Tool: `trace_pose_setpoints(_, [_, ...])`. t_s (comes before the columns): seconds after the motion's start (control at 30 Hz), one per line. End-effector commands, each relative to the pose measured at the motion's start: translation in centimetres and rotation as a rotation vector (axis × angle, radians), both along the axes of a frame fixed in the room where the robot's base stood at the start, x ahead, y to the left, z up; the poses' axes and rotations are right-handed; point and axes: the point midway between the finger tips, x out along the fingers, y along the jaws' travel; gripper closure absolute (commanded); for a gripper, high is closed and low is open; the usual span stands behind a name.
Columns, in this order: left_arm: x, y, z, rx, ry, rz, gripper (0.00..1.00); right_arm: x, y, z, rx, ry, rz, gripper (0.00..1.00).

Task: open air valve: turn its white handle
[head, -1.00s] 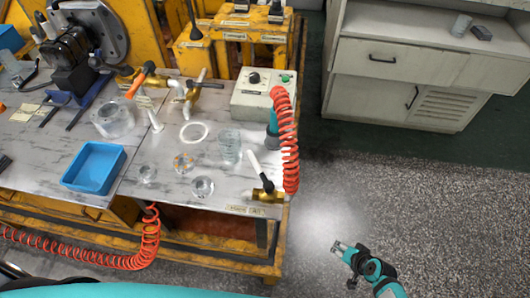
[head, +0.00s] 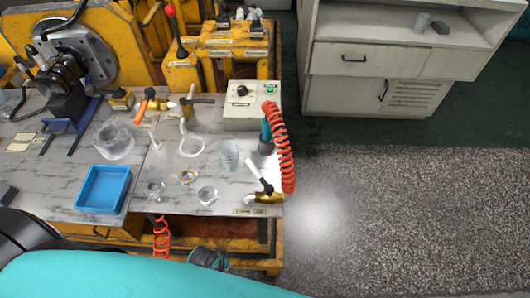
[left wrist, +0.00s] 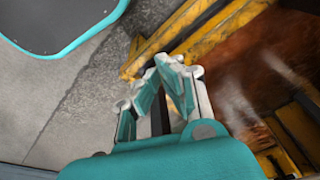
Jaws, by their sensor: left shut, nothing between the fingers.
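The air valve (head: 268,198) is a brass body at the front right corner of the workbench in the head view. Its white handle (head: 252,170) slants up and to the left from a black joint. Nothing of mine touches it. My left gripper (left wrist: 175,68) shows in the left wrist view, shut and empty, with the bench's yellow frame beyond it. My right gripper is in neither current view. The valve does not show clearly in the left wrist view.
A red coiled hose (head: 283,150) hangs just right of the valve, by a grey control box (head: 252,105). Glass cups (head: 207,195) and a blue tray (head: 104,189) stand to its left. The bench's yellow frame (head: 255,264) runs below. The floor at right is clear.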

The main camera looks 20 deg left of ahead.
Motion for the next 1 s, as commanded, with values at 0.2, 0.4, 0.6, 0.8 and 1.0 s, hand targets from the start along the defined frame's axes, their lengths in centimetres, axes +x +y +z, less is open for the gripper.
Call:
trace_pose_setpoints(0.2, [4.5, -0.5, 14.5, -0.023, -0.076, -0.023, 1.0, 0.0, 0.0, 4.7, 0.0, 0.0, -0.001, 1.0])
trace_pose_setpoints(0.4, [9.2, -1.9, 26.0, -0.089, -0.196, -0.152, 1.0, 0.0, 0.0, 7.9, 0.0, 0.0, -0.002, 1.0])
trace_pose_setpoints(0.6, [16.1, -3.5, 31.5, -0.185, -0.354, -0.372, 1.0, 0.0, 0.0, 9.2, 0.0, 0.0, -0.002, 1.0])
trace_pose_setpoints(0.8, [21.2, -3.2, 33.9, -0.236, -0.46, -0.469, 1.0, 0.0, 0.0, 9.5, 0.0, 0.0, -0.002, 1.0])
trace_pose_setpoints(1.0, [22.7, -2.9, 34.6, -0.253, -0.494, -0.489, 1.0, 0.0, 0.0, 9.6, 0.0, 0.0, -0.002, 1.0])
